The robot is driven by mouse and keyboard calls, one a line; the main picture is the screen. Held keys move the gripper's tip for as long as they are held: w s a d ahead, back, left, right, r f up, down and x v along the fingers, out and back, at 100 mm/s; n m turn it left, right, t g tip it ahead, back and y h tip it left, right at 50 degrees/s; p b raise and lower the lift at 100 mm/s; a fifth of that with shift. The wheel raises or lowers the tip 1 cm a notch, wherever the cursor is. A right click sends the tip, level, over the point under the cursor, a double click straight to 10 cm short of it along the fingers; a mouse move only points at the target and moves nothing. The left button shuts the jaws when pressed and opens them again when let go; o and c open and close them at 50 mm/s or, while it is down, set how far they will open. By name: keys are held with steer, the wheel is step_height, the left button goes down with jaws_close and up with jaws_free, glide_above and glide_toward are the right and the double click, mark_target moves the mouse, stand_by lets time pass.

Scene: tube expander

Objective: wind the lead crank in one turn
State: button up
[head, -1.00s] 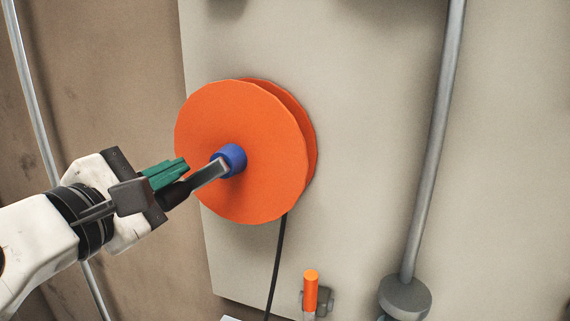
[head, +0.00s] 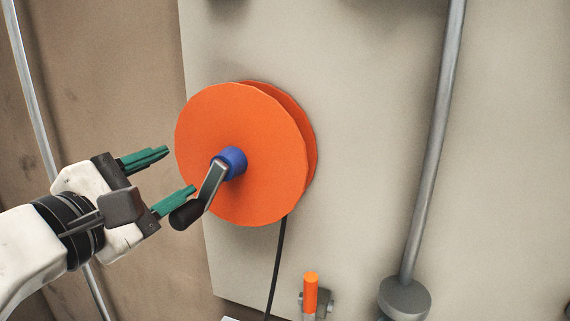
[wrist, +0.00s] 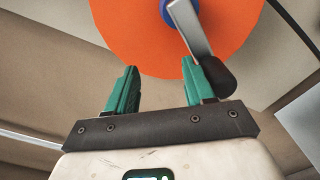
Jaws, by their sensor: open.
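The lead crank is a grey arm (head: 213,184) with a black handle (head: 186,214), set on a blue hub (head: 232,160) at the middle of an orange reel (head: 250,198). The crank arm points down and left. My gripper (head: 168,172) is open and empty, left of the handle. Its lower green finger is close to the handle; I cannot tell whether they touch. In the wrist view the handle (wrist: 219,77) lies by the outer side of the right finger of my gripper (wrist: 160,80), not between the fingers.
A black lead (head: 277,265) hangs from the reel in front of a pale panel (head: 365,150). A grey pipe (head: 433,140) with a round grey base (head: 404,297) stands at right. An orange-handled part (head: 311,290) is below the reel.

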steer(key=shift+p+v, duration=1.05)
steer(key=shift+v, duration=1.9)
steer(key=shift+s, duration=0.1)
